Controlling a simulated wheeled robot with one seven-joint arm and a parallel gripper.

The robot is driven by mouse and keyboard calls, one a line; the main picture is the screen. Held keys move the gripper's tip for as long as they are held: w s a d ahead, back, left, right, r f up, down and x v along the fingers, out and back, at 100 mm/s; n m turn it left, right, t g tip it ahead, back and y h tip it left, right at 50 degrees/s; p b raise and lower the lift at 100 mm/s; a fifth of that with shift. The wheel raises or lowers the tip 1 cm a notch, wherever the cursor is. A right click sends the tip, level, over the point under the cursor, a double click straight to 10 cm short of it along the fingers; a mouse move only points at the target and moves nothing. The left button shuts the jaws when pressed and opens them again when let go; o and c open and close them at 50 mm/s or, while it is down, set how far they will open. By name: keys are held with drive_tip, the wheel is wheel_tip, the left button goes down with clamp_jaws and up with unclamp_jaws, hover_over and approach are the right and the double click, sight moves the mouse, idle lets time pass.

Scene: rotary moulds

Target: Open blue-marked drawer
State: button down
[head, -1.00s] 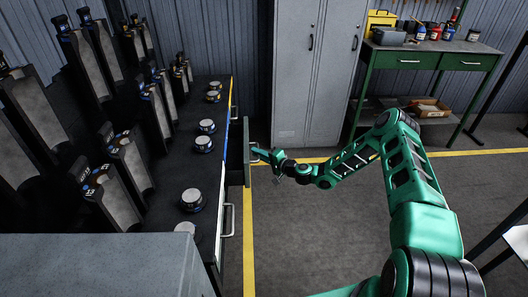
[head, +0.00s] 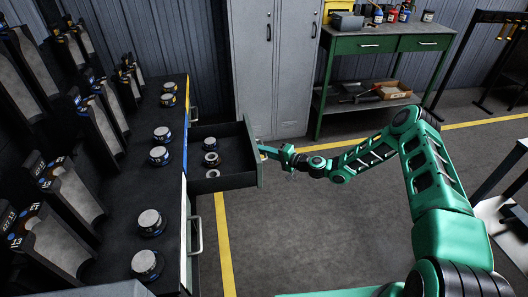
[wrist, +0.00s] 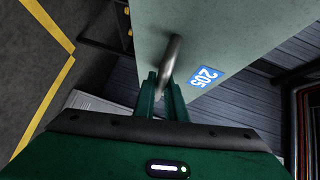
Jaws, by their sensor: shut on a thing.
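The open drawer (head: 222,179) sticks out from the cabinet's right side in the head view, with a few round metal parts inside. In the wrist view its pale front (wrist: 230,40) carries a blue label reading 205 (wrist: 205,77) and a metal bar handle (wrist: 170,62). My gripper (wrist: 161,88) is shut on this handle. In the head view my gripper (head: 270,152) is at the drawer's outer face, and its fingers are too small to make out there.
Other cabinet drawers with handles (head: 195,236) are closed in front. Round parts and upright moulds stand on the cabinet top. A grey locker (head: 271,70) is behind the drawer, and a green workbench (head: 385,45) stands at the back.

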drive_tip(key=shift+s+d+f, duration=0.15)
drive_tip(key=shift+f, duration=0.1)
drive_tip(key=c, duration=1.8)
unclamp_jaws()
drive_tip(key=shift+r, duration=0.1)
drive_tip(key=v, duration=1)
drive_tip(key=shift+s+d, duration=0.2)
drive_tip(key=shift+d, duration=0.05)
